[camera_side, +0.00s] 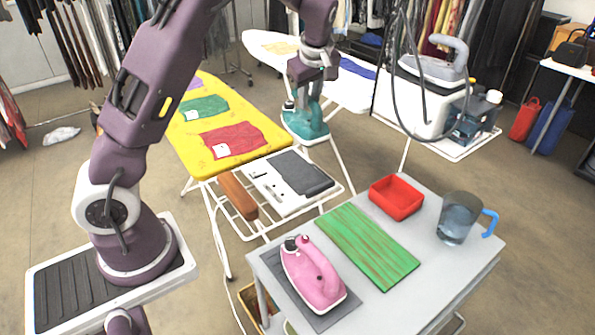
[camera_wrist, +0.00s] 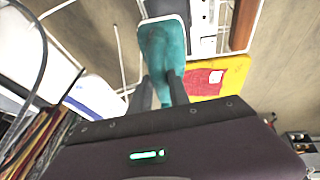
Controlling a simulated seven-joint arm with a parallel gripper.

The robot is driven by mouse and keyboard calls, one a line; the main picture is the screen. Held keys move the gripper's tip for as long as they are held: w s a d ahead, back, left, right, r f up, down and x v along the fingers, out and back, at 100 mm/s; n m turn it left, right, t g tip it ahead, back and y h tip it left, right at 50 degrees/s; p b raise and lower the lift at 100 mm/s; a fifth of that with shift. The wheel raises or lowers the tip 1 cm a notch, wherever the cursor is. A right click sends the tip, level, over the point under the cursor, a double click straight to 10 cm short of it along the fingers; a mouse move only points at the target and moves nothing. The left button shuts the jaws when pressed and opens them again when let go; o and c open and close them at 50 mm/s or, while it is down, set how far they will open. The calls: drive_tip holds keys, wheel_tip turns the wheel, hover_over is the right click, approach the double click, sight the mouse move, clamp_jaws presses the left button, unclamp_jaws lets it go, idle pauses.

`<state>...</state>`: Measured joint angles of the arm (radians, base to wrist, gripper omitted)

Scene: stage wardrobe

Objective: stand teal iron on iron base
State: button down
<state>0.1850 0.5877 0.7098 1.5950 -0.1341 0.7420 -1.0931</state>
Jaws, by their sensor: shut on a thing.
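The teal iron (camera_side: 306,126) hangs in the air in the side view, its pale-rimmed sole facing down. My gripper (camera_side: 304,90) is shut on its upper part, at the handle. In the wrist view my gripper's fingers (camera_wrist: 161,90) close on the near end of the teal iron (camera_wrist: 163,45). A white rest with a dark grey pad (camera_side: 305,173), which looks like the iron base, sits on the wire frame at the near end of the yellow ironing board (camera_side: 188,143). The iron is above and beyond this rest in the side view, apart from it. The grip is partly hidden.
A pink iron (camera_side: 315,277), green striped board (camera_side: 368,245), red tray (camera_side: 396,197) and water jug (camera_side: 457,218) stand on the grey table. A brown wooden bar (camera_side: 238,195) lies beside the rest. A white ironing board (camera_side: 355,92) and a steam iron (camera_side: 437,65) are behind.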

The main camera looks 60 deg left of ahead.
drive_tip(key=shift+a+r, duration=0.15)
drive_tip(key=shift+a, duration=0.05)
drive_tip(key=shift+a+n, duration=0.1)
drive_tip(key=shift+n, duration=0.2)
wheel_tip(320, 180, down, 15)
drive_tip(key=c, duration=1.2)
unclamp_jaws()
drive_tip(key=shift+c, duration=0.2)
